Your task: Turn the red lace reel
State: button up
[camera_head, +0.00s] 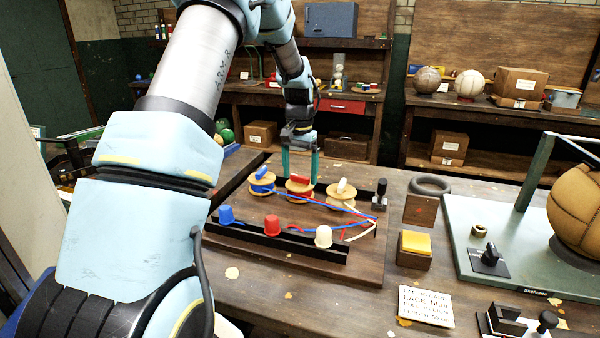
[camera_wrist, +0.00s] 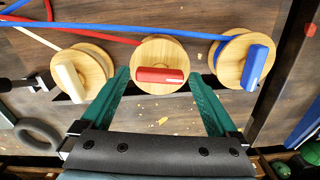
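The red lace reel (camera_head: 299,194) is a wooden disc with a red bar handle on top, the middle of three reels on the wooden board. In the wrist view the red reel (camera_wrist: 155,53) is straight ahead, its red handle (camera_wrist: 162,75) lying crosswise. My gripper (camera_head: 300,178) points down over it. In the wrist view my gripper (camera_wrist: 160,76) is open, its teal fingers apart on either side of the handle. I cannot tell whether the fingers touch the reel. Nothing is held between them. A red lace (camera_wrist: 95,36) runs from the reel.
The blue-handled reel (camera_head: 261,184) and the white-handled reel (camera_head: 341,195) stand close on either side. Blue, red and white cups (camera_head: 272,226) line the board's front rail. A black post (camera_head: 380,195) stands right of the reels. A lacing card (camera_head: 426,307) lies in front.

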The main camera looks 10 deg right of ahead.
aim_at(299, 176)
notch_tip(299, 176, up, 11)
jog(key=shift+f+b, duration=0.1)
jog(key=shift+b, duration=1.1)
jog(key=shift+a, duration=0.1)
jog(key=s+a+f+n, duration=0.2)
jog(key=s+a+f, duration=0.1)
jog(key=s+a, duration=0.3)
jog(key=s+a+f+n+t, duration=0.1)
jog(key=s+a+f+n, duration=0.1)
jog(key=s+a, duration=0.5)
jog(key=s+a+f+n, duration=0.2)
jog(key=s+a+f, duration=0.2)
jog(key=s+a, duration=0.3)
jog(key=shift+s+a+f+n+t, duration=0.15)
jog(key=shift+s+n+t, duration=0.15)
jog(key=shift+s, duration=0.9)
jog(key=shift+w, duration=0.15)
